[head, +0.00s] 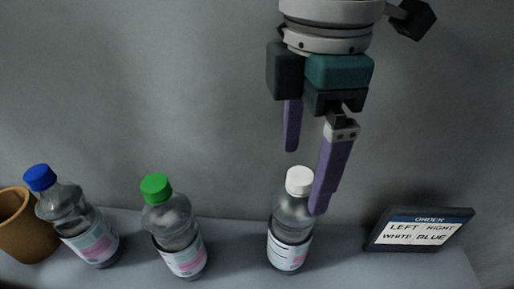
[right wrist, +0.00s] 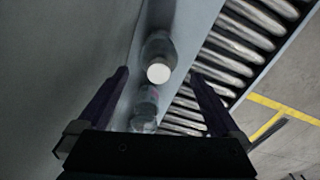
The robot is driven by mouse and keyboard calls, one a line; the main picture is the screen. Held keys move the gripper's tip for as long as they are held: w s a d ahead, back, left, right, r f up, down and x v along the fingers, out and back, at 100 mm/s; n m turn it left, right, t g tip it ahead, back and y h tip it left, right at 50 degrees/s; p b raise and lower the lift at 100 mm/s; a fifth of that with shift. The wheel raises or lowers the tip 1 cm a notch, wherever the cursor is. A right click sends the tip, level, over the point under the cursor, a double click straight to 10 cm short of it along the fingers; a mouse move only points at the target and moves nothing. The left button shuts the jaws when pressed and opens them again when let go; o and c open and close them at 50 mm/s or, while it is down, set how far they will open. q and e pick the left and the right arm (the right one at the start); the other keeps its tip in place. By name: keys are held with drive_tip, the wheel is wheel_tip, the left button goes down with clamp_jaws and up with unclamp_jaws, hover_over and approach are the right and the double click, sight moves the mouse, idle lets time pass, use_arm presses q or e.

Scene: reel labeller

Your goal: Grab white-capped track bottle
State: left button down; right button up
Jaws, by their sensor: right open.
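The white-capped bottle (head: 291,222) stands upright on a grey ledge in the head view, clear with a pale label. My right gripper (head: 304,180) is open and pointing down, with its purple fingers above and around the level of the white cap. One finger overlaps the bottle's right side in the head view. In the right wrist view the white cap (right wrist: 158,73) lies between and beyond the open fingers (right wrist: 160,75); I see nothing held. My left gripper is not in view.
A green-capped bottle (head: 175,228) and a blue-capped bottle (head: 74,217) stand to the left, beside a brown pot (head: 24,226). An order sign (head: 421,230) reading "LEFT RIGHT, WHITE BLUE" stands right. A wall rises behind. A roller conveyor (right wrist: 245,45) shows in the wrist view.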

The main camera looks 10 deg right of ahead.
sight(294, 201)
wheel_tip(294, 201, down, 8)
drive_tip(key=b, duration=0.2)
drive_tip(key=shift+a+b, duration=0.15)
drive_tip(key=shift+b, duration=0.15)
drive_tip(key=shift+w, duration=0.1)
drive_tip(key=shift+r, duration=0.1)
drive_tip(key=shift+c, duration=0.2)
clamp_jaws()
